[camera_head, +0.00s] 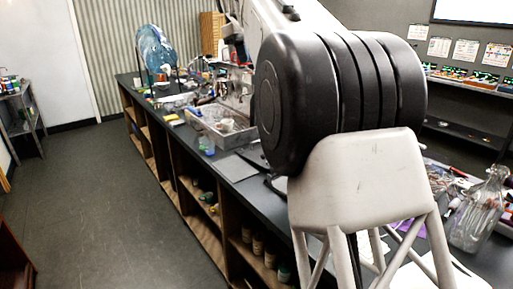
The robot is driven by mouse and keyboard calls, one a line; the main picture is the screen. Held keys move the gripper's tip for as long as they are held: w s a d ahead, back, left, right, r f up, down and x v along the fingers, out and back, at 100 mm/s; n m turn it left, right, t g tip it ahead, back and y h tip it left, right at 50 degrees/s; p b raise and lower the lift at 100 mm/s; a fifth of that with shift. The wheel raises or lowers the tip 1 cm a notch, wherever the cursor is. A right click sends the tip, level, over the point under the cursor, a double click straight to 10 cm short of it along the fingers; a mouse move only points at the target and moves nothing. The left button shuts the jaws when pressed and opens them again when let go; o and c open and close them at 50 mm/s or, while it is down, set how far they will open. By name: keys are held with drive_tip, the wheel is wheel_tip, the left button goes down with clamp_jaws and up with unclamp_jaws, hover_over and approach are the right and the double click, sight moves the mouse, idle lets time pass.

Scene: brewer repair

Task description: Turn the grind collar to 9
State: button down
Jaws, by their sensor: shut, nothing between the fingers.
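The grind collar and its brewer cannot be made out in this view. My own arm fills the middle and right of the head view and hides a good part of the counter behind it. My gripper does not show; the far end of the arm runs up out of sight at the top.
A long dark counter (237,169) with open shelves runs from back left to front right. On it are a grey tray (221,129) of parts, a blue water jug (155,48) and a glass bottle (477,211). The floor (95,205) at left is clear.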

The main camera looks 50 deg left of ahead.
wheel_tip(320, 180, down, 19)
drive_tip(key=s+a, duration=0.1)
drive_tip(key=shift+r, duration=0.2)
idle(0.3)
drive_tip(key=shift+a+f, duration=0.1)
drive_tip(key=w+d+f, duration=0.1)
drive_tip(key=d+f, duration=0.5)
drive_tip(key=f, duration=0.4)
drive_tip(key=shift+w+d, duration=0.15)
drive_tip(key=shift+d, duration=0.2)
